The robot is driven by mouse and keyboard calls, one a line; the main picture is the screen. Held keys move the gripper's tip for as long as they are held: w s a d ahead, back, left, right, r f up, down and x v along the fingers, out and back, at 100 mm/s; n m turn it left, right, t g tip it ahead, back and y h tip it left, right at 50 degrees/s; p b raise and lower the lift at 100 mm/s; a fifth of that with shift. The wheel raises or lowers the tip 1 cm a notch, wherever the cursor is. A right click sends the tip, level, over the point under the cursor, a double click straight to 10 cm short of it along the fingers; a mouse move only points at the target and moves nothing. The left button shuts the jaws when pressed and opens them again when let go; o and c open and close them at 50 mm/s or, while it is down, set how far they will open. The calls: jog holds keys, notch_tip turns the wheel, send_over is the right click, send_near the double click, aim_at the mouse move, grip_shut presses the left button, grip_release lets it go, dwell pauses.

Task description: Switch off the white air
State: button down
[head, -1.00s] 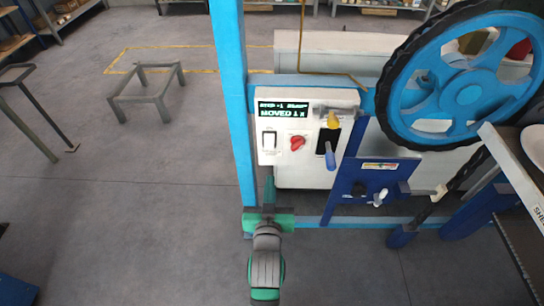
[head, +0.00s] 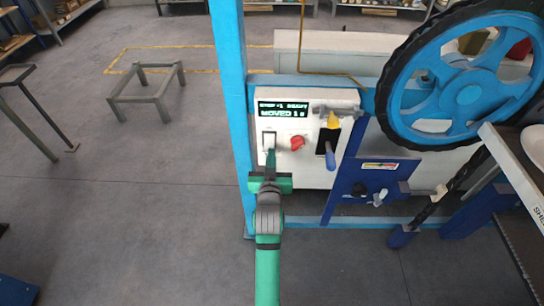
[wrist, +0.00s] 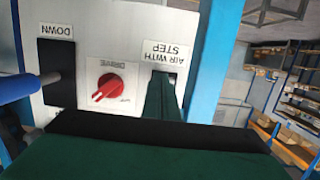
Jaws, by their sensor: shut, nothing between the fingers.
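The white air switch (head: 269,137) is a pale rocker in a dark frame at the left of the white control panel (head: 310,175). In the wrist view its label (wrist: 170,54) reads "AIR WITH STEP", upside down. My gripper (head: 270,153) is shut and empty, with its fingertips at the lower part of the switch. In the wrist view the dark green fingers (wrist: 161,98) cover most of the switch, so I cannot tell whether they touch it or which way it is tipped.
A red drive knob (head: 297,143) sits right of the switch; it also shows in the wrist view (wrist: 110,90). Further right is a blue-handled lever (head: 330,157) in a black slot. A blue post (head: 230,90) stands close on the left. A blue wheel (head: 468,95) is at upper right.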

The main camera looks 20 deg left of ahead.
jog(key=shift+w+a+f, duration=0.1)
jog(key=shift+w+f, duration=0.1)
jog(key=shift+w, duration=0.15)
dwell(0.3)
jog(key=s+d+f, duration=0.1)
jog(key=s+d, duration=0.1)
jog(key=s, duration=0.4)
jog(key=s+d+f, duration=0.1)
jog(key=s, duration=0.6)
jog(key=shift+d+f, duration=0.25)
jog(key=shift+d, duration=0.1)
